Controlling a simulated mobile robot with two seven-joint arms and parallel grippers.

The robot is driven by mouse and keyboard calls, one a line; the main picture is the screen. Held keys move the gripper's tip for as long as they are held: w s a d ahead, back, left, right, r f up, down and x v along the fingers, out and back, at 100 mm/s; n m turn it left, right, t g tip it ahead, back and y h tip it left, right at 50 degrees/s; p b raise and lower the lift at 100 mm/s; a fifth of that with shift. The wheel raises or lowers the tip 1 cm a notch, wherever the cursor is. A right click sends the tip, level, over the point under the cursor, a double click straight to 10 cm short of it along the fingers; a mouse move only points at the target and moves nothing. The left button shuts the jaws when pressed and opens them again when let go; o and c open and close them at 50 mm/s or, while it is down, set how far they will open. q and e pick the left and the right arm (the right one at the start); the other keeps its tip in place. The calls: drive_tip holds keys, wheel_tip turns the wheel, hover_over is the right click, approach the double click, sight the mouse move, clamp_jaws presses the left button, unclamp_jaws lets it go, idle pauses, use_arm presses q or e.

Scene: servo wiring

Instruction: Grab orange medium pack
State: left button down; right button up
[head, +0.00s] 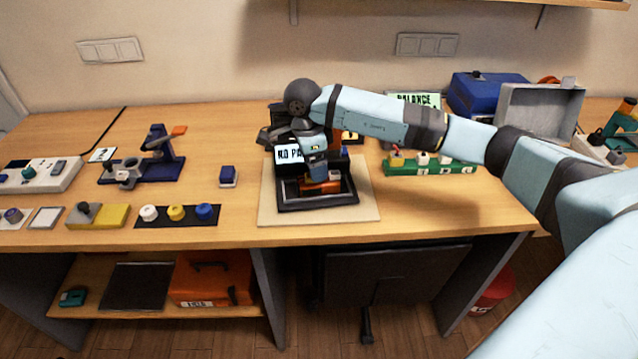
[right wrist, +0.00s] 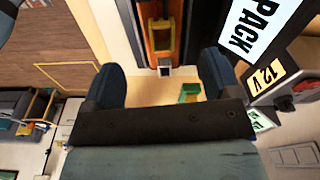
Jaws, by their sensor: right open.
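The orange pack (head: 322,187) lies in a black tray (head: 318,204) at the middle of the bench. In the right wrist view the orange pack (right wrist: 162,38) shows in its dark holder, just beyond the gap between my fingers. My right gripper (head: 316,170) points down above the tray and partly hides the pack. In the right wrist view my right gripper (right wrist: 160,80) has its fingers wide apart, with nothing between them. Whether the fingertips touch anything is unclear. My left gripper is out of view.
The tray stands on a pale mat (head: 370,208). A "NO PACK" sign (head: 289,154) stands close behind it. A grey open case (head: 540,110) stands at back right.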

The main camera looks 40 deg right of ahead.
drive_tip(key=shift+d+f+p, duration=0.15)
drive_tip(key=shift+d+f, duration=0.05)
drive_tip(key=shift+f, duration=0.8)
drive_tip(key=shift+d+f+p, duration=0.1)
drive_tip(key=shift+d+f, duration=0.1)
drive_tip(key=shift+f, duration=0.85)
drive_tip(key=shift+d+f+p, duration=0.15)
drive_tip(key=shift+d+f, duration=0.05)
drive_tip(key=shift+f, duration=0.8)
drive_tip(key=c, duration=1.4)
drive_tip(key=shift+r, duration=0.1)
